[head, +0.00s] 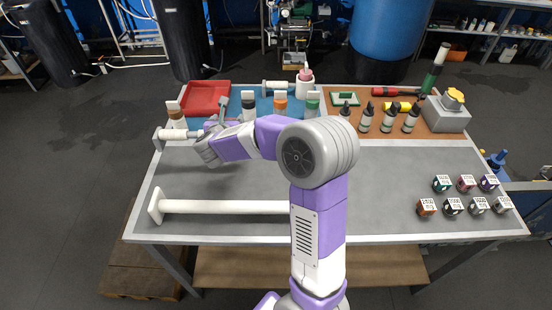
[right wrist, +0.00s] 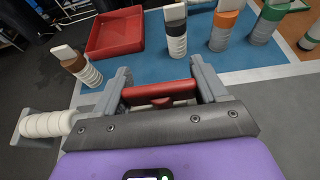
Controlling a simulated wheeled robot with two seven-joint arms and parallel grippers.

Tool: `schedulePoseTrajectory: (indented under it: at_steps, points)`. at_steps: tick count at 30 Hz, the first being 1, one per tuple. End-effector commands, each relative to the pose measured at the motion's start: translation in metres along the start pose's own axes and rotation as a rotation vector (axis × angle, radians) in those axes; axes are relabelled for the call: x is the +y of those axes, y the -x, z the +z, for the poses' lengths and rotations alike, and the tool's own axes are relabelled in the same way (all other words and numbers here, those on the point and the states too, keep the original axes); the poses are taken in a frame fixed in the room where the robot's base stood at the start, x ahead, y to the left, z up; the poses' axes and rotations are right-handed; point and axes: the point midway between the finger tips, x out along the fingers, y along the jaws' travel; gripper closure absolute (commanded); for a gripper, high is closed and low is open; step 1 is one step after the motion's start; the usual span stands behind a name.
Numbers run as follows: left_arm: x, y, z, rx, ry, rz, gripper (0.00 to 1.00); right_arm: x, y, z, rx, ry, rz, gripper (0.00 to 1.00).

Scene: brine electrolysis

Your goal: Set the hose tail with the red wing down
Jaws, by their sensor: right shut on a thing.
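My right gripper (head: 212,128) is low over the left part of the table, at the front edge of the blue mat. In the right wrist view its two grey fingers (right wrist: 161,88) are closed on a red bar-like piece (right wrist: 158,92), which looks like the red wing of the hose tail. The rest of that hose tail is hidden behind the gripper, and whether it touches the table cannot be told. My left gripper is in neither view.
A red tray (head: 207,92) lies at back left. Ribbed pieces with brown (head: 176,117), black (head: 248,106), orange (head: 280,104) and green (head: 312,104) bands stand nearby. A white roller (head: 178,134) is left of the gripper; a long white bar (head: 225,207) lies in front.

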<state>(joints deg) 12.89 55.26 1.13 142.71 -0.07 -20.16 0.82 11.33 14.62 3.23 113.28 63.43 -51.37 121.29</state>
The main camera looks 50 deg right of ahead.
Motion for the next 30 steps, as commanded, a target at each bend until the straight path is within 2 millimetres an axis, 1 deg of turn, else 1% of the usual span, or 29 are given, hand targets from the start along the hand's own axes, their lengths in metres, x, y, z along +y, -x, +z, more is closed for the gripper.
schedulePoseTrajectory:
  at_steps: [2,6,13,18,20,23,30]
  points:
    - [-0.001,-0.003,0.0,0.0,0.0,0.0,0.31,0.0,-0.003,-0.008,0.001,0.002,0.0,0.83]
    - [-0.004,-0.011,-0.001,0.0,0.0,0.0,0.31,0.0,-0.013,-0.033,0.003,0.003,-0.001,0.83]
    - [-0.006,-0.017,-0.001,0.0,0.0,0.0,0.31,0.0,-0.022,-0.054,0.001,0.002,-0.001,0.83]
    - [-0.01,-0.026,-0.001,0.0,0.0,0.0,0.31,0.0,-0.034,-0.082,0.002,0.003,-0.001,0.83]
    - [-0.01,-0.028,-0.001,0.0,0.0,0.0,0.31,0.0,-0.036,-0.088,0.002,0.002,-0.001,0.83]
    - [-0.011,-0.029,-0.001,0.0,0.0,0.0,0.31,0.0,-0.038,-0.092,0.0,0.0,0.0,0.83]
    - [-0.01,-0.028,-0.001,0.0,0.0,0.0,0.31,0.0,-0.038,-0.091,-0.001,-0.001,0.0,0.83]
